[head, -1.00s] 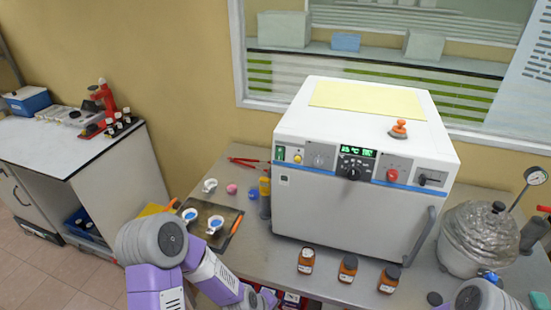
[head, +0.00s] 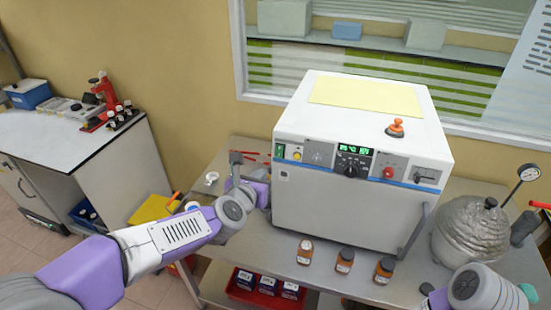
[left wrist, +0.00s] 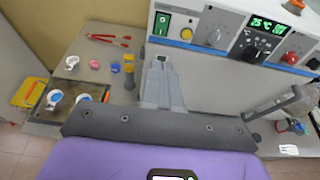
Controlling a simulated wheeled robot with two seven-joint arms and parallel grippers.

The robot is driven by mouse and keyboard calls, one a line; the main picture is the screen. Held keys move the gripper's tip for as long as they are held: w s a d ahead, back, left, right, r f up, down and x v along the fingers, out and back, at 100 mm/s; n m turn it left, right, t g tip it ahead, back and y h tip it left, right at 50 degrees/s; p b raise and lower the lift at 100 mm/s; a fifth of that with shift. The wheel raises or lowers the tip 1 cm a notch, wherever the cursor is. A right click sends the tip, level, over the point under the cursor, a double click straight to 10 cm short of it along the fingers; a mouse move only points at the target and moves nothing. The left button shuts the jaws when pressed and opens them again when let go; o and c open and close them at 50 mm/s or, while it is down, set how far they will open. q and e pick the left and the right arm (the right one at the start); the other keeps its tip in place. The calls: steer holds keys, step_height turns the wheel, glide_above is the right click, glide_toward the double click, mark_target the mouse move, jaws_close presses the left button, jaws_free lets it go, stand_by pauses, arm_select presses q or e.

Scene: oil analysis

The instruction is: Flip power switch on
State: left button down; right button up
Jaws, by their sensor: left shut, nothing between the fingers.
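The power switch is a small green-lit rocker (head: 280,151) at the upper left corner of the white oven's front panel. It shows closer in the left wrist view (left wrist: 162,23), upright on the panel. My left gripper (left wrist: 161,62) is shut and empty, its fingertips pointing at the oven front just below the switch. A small gap seems to separate them, and I cannot tell its depth. In the head view the left gripper (head: 240,158) is at the oven's left front corner, partly hidden by my wrist. My right gripper is not visible; only part of that arm shows.
The white oven (head: 330,225) stands on a grey table with knobs and a lit display beside the switch. Brown bottles (head: 345,260) stand before it. A dark tray (left wrist: 100,92) with small cups lies left of the gripper. A silver vessel (head: 470,235) stands at right.

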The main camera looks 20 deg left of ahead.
mark_target(278, 156)
arm_select(q)
steer(key=p+x, duration=0.3)
steer(key=x, duration=1.1)
steer(key=shift+p, duration=0.35)
